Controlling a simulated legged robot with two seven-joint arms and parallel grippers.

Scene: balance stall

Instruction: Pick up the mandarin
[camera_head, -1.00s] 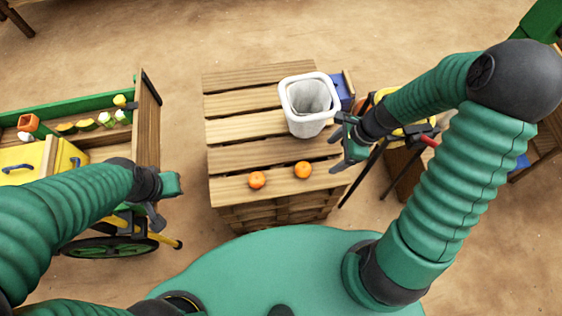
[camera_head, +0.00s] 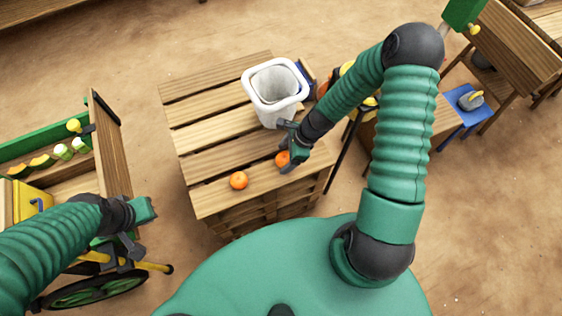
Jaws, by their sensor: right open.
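Two mandarins lie on the slatted wooden crate table (camera_head: 205,137). The left mandarin (camera_head: 239,180) lies in the open near the front edge. The right mandarin (camera_head: 282,159) lies close to my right gripper (camera_head: 287,152), which partly hides it. My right gripper is open, with its fingers at this mandarin; I cannot tell whether they touch it. My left gripper (camera_head: 142,228) hangs at the left beside the cart, away from the mandarins; its jaws are not clear.
A white bin (camera_head: 274,91) stands on the table just behind the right gripper. A wooden cart (camera_head: 112,150) with fruit and a yellow box is at the left. A blue stool (camera_head: 465,105) is at the right. The table's left part is clear.

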